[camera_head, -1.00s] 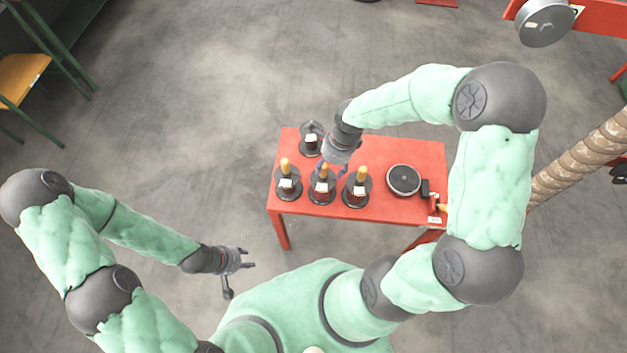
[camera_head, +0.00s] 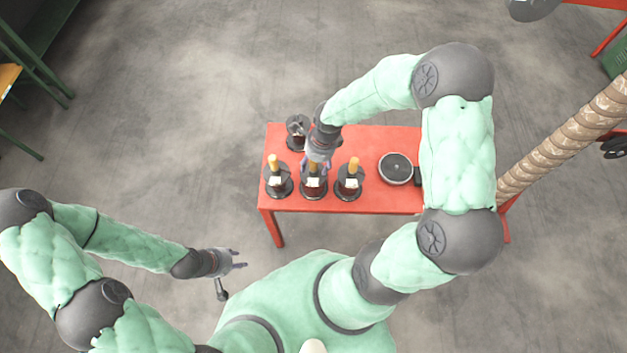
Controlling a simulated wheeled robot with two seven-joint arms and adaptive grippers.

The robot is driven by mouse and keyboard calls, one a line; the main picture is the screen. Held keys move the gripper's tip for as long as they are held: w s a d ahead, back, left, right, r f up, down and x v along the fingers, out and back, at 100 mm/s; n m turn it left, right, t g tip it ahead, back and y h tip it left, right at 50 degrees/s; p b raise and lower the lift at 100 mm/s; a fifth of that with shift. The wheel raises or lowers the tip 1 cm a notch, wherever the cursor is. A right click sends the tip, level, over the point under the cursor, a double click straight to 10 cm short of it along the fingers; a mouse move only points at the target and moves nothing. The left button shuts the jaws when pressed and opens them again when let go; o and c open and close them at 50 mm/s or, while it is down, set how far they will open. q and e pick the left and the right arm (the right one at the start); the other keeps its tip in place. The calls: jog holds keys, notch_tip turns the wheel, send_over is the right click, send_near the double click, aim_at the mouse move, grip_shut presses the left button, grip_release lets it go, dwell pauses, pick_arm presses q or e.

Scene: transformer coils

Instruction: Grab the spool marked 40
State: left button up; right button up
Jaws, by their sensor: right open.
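Several dark spools with white labels stand on the red table (camera_head: 375,140). Three stand in the front row: a left spool (camera_head: 277,178), a middle spool (camera_head: 313,187) and a right spool (camera_head: 349,182), with orange tops. Another spool (camera_head: 297,131) stands behind, partly hidden by my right arm. The label numbers are too small to read, so I cannot tell which is marked 40. My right gripper (camera_head: 316,166) is open, pointing down at the top of the middle spool. My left gripper (camera_head: 236,262) is off the table at lower left, empty, its fingers apart.
A round black-topped disc device (camera_head: 396,168) stands on the table to the right of the spools. My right arm covers the table's right end. A thick wrapped brown column (camera_head: 565,135) stands to the right. The floor left of the table is clear.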

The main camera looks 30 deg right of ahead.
aim_at(314, 177)
notch_tip(314, 177, down, 3)
jog(key=shift+f+b, duration=0.15)
jog(key=shift+b, duration=0.35)
grip_shut()
jog(key=shift+w, duration=0.1)
